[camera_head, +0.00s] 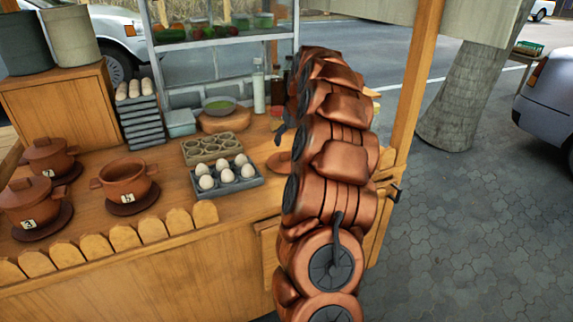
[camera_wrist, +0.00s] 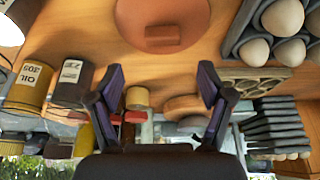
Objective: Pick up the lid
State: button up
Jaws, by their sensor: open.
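A round terracotta lid (camera_wrist: 135,14) with a block-shaped knob lies flat on the wooden counter in the wrist view, cut off by the top edge. In the head view the lid (camera_head: 279,162) shows only partly, beside my arm, which hides the rest. My gripper (camera_wrist: 162,88) is open and empty, its two dark fingers wide apart. The lid lies beyond the fingertips in the wrist view, with no visible contact. An uncovered clay pot (camera_head: 126,182) stands on a round base at the left of the counter. In the head view my gripper is mostly hidden behind my arm.
Two lidded clay pots (camera_head: 30,203) stand at the far left. An egg tray (camera_head: 248,185) and an empty egg carton (camera_head: 212,149) sit left of the lid. An oil can (camera_wrist: 28,85) and a dark container (camera_wrist: 72,82) stand beside the fingers. A wooden post (camera_head: 413,80) rises at right.

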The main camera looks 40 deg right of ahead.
aim_at(286, 153)
jog(key=shift+s+a+p+x, duration=0.15)
jog(key=shift+p+x, duration=0.15)
jog(key=shift+x, duration=1.6)
jog(key=shift+s+a+p+x, duration=0.1)
jog(key=shift+p+x, duration=0.2)
jog(key=shift+x, duration=1.6)
jog(key=shift+f, duration=0.1)
jog(key=shift+c, duration=0.3)
jog(key=c, duration=1.2)
jog(key=shift+c, duration=0.2)
